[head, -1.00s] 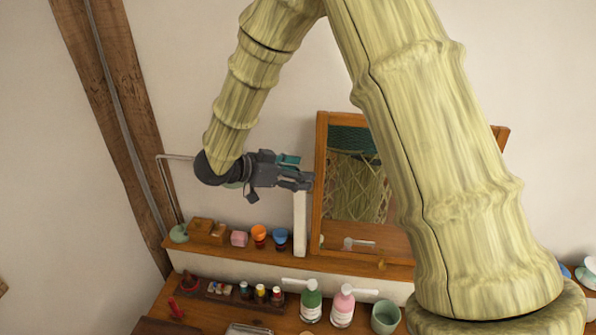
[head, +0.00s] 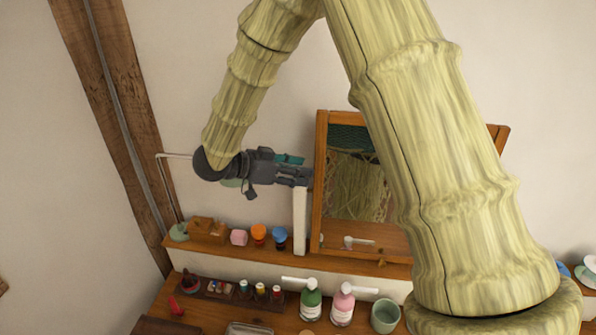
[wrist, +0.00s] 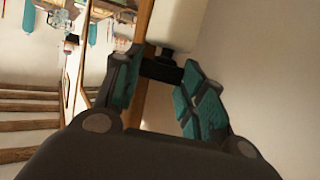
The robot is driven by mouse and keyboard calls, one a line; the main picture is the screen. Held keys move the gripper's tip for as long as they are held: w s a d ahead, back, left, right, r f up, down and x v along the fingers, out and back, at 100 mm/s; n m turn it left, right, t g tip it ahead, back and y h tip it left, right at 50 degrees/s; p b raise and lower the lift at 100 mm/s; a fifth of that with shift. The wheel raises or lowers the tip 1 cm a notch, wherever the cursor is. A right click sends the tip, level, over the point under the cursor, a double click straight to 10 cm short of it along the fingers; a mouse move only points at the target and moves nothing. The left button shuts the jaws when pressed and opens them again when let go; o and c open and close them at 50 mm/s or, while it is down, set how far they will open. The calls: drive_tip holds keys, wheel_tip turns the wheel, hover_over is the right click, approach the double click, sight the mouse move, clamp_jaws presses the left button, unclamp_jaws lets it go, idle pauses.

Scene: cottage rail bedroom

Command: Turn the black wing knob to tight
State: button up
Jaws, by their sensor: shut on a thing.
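The black wing knob (wrist: 162,71) shows in the wrist view between my fingertips, beside the wooden frame of the mirror. In the head view my gripper (head: 306,175) reaches from the left to the left side of the tilting mirror (head: 319,200), at the top of a white post (head: 300,222). The knob is mostly hidden there by the fingers. I cannot read any tight mark or the knob's exact angle.
Lower down stand green (head: 311,304) and pink (head: 342,308) pump bottles. A thin metal lamp arm (head: 167,185) rises at left.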

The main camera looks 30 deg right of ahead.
drive_tip(key=shift+w+m+g+y+b, duration=0.15)
drive_tip(key=shift+m+g+y, duration=0.3)
drive_tip(key=shift+m+g, duration=1.05)
drive_tip(key=shift+w+m+g+y+b, duration=0.15)
drive_tip(key=shift+m+g+y, duration=0.3)
drive_tip(key=shift+m+g, duration=1)
drive_tip(key=shift+s+g, duration=0.1)
drive_tip(key=shift+g, duration=0.15)
drive_tip(key=o, duration=1)
wheel_tip(320, 180, up, 10)
